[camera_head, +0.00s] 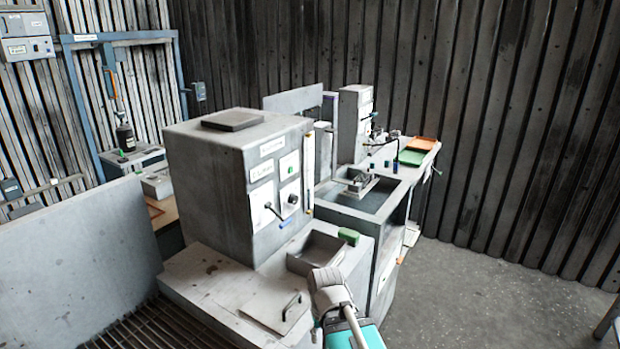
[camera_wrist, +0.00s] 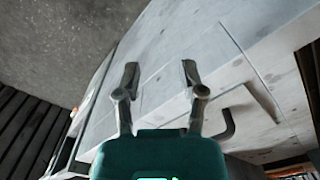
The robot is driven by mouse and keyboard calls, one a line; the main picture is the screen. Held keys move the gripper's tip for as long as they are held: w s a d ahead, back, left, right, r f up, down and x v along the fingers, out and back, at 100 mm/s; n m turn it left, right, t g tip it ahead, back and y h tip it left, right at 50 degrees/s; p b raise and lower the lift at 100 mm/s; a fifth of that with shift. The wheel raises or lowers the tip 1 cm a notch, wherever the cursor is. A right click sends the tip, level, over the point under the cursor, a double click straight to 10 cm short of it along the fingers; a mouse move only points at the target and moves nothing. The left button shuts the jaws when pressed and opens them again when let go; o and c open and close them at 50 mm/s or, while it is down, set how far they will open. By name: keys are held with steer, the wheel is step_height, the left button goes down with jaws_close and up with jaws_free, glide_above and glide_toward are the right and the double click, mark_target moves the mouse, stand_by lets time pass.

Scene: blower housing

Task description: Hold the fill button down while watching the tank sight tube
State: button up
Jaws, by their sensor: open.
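The grey tank housing (camera_head: 215,175) stands at the centre of the head view. Its front has a small green button (camera_head: 291,170) on a white plate, which looks like the fill button; its label is too small to read. A pale upright strip (camera_head: 309,165) at the front's right edge looks like the sight tube; its level cannot be made out. My gripper (camera_wrist: 160,75) is open and empty in the wrist view, its two fingers apart over a grey surface. My arm's end is low in the head view, below and apart from the button. The fingertips are not clear there.
A lever (camera_head: 273,212) and a dark knob (camera_head: 293,199) sit below the button. A sink-like basin (camera_head: 316,253) and a green block (camera_head: 348,236) are at the front. A flat lid with a handle (camera_head: 290,305) lies nearby. Open floor (camera_head: 470,300) is at right.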

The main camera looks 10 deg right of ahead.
jaws_close()
stand_by(1.3)
